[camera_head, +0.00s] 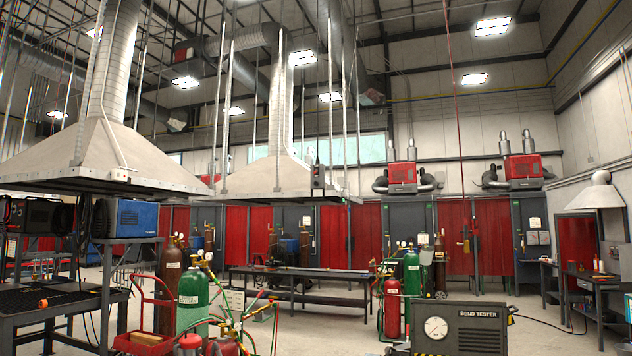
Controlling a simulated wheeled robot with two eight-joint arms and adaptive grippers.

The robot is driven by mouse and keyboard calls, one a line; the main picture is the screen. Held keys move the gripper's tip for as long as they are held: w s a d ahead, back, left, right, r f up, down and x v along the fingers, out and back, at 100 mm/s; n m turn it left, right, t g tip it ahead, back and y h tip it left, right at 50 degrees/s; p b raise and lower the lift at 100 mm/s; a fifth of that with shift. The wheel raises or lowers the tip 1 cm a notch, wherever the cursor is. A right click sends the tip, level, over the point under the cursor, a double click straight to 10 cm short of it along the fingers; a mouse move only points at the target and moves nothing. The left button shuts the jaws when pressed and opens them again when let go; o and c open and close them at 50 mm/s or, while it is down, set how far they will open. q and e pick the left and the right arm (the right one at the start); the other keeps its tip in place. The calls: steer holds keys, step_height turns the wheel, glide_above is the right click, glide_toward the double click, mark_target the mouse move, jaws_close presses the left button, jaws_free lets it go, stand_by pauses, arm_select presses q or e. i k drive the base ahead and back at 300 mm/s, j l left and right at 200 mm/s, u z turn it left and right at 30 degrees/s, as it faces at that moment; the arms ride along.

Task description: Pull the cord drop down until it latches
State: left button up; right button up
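A thin red cord (453,75) comes down from the ceiling right of the middle. It slants slightly right on its way down, past the pale wall and in front of the red curtains. Its lower end is hard to make out against the curtains, near a small pale shape (466,238). I cannot tell whether it is latched. A small dark box (317,178) hangs at the edge of the middle hood. Neither of my grippers is in view.
A bend tester (480,328) stands in the front, below the cord. Green gas cylinders (412,285) and a red one (391,308) stand left of it. A red cart (145,340) and a green cylinder (193,300) are at front left. Open floor (545,325) lies at right.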

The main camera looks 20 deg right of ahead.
mark_target(318, 179)
steer(key=i+l+z, duration=0.55)
steer(key=i, duration=0.15)
steer(key=i+l+z, duration=0.25)
steer(key=i, duration=0.75)
steer(key=i+z, duration=0.3)
steer(key=i, duration=0.65)
